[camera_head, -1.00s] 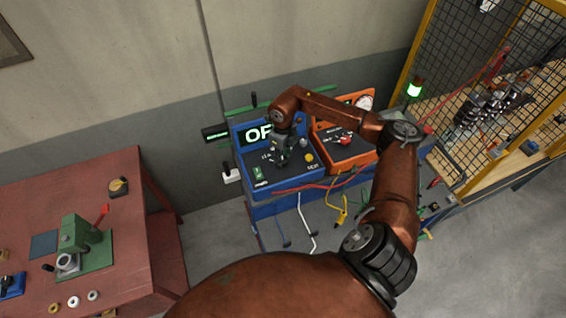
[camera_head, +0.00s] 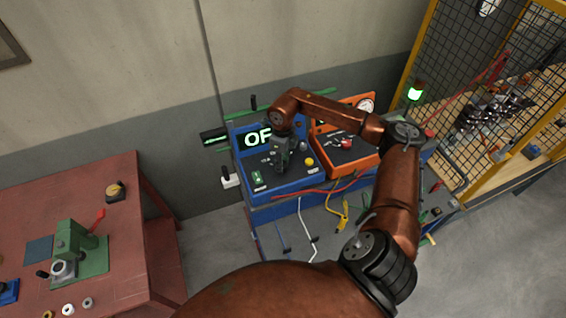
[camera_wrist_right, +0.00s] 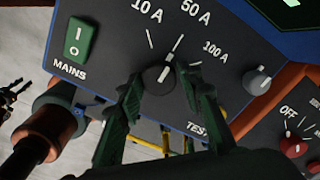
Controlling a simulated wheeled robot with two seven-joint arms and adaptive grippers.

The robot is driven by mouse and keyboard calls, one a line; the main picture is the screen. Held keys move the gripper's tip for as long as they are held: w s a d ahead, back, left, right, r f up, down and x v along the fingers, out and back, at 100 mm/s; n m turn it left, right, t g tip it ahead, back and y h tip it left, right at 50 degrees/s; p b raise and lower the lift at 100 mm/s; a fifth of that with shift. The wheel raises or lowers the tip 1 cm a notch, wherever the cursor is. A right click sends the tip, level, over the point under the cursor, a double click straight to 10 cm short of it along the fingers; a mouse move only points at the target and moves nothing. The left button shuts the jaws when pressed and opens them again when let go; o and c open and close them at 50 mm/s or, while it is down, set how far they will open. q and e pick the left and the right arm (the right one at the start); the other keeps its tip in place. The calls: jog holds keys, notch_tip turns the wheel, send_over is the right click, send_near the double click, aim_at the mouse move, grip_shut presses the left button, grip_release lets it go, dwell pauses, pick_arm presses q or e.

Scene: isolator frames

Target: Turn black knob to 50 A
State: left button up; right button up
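The black knob (camera_wrist_right: 159,80) is on the dark panel of a blue unit (camera_head: 299,184), below printed 10 A, 50 A and 100 A marks. In the right wrist view its white pointer line points up and slightly right, roughly toward the 50 A tick; the exact setting is hard to tell. My right gripper (camera_wrist_right: 161,77) is open, with one green finger on each side of the knob. Whether either finger touches it is unclear. In the head view my right gripper (camera_head: 283,168) is over the panel and hides the knob.
The panel has a green MAINS switch (camera_wrist_right: 77,39) and a grey knob (camera_wrist_right: 258,79); the yellow button (camera_head: 309,161) shows in the head view. An orange unit (camera_head: 345,168) stands close on the right. A red table (camera_head: 120,270) is at left; a mesh cage (camera_head: 490,75) is at right.

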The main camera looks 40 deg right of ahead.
jog(key=shift+o, duration=1.4)
notch_tip(320, 180, up, 12)
